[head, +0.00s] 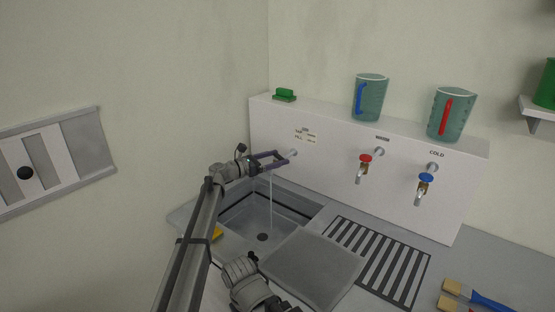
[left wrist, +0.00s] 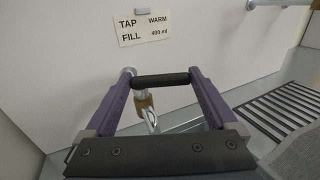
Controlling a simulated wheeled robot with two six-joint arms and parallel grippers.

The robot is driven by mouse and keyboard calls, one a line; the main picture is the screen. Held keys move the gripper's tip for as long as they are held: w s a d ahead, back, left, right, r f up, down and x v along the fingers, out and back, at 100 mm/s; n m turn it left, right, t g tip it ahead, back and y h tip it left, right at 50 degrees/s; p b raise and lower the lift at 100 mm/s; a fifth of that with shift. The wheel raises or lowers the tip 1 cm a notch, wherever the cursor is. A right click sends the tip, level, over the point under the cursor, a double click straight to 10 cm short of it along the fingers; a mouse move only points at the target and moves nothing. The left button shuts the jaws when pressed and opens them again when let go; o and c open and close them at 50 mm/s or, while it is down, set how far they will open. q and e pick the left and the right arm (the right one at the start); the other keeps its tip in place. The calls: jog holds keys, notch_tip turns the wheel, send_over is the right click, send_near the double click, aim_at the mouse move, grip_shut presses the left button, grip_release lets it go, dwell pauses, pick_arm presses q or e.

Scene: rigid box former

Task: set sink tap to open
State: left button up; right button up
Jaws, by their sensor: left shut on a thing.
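The sink tap (head: 292,153) comes out of the white back panel above the sink basin (head: 240,220), mostly hidden behind my gripper in the head view. A thin stream of water (head: 270,205) falls from it into the basin. My left gripper (head: 271,161) is at the tap. In the left wrist view its purple fingers (left wrist: 160,80) are shut on the ends of a black bar-shaped tap handle (left wrist: 160,79). The tap's metal and brass body (left wrist: 146,106) shows below the bar. My right gripper's jaws are not in view.
A label reading TAP WARM FILL 400 ml (left wrist: 145,27) is on the panel. To the right are a red-handled tap (head: 364,166) and a blue-handled COLD tap (head: 425,186). Two jugs (head: 369,100) (head: 452,115) stand on the ledge. A grey board (head: 312,268) covers the basin's right side.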

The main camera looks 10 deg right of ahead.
pick_arm(q)
jog(key=shift+w+a+m+g, duration=0.15)
jog(key=shift+m+g, duration=0.3)
jog(key=shift+g, duration=0.25)
jog(key=shift+a+m+g, duration=0.1)
jog(key=shift+m+g, duration=0.35)
jog(key=shift+g, duration=0.25)
jog(key=shift+h, duration=0.3)
jog(key=o, duration=1)
jog(key=shift+o, duration=0.2)
jog(key=s+a, duration=0.1)
jog(key=a, duration=0.6)
jog(key=shift+a, duration=0.4)
jog(key=shift+c, duration=0.2)
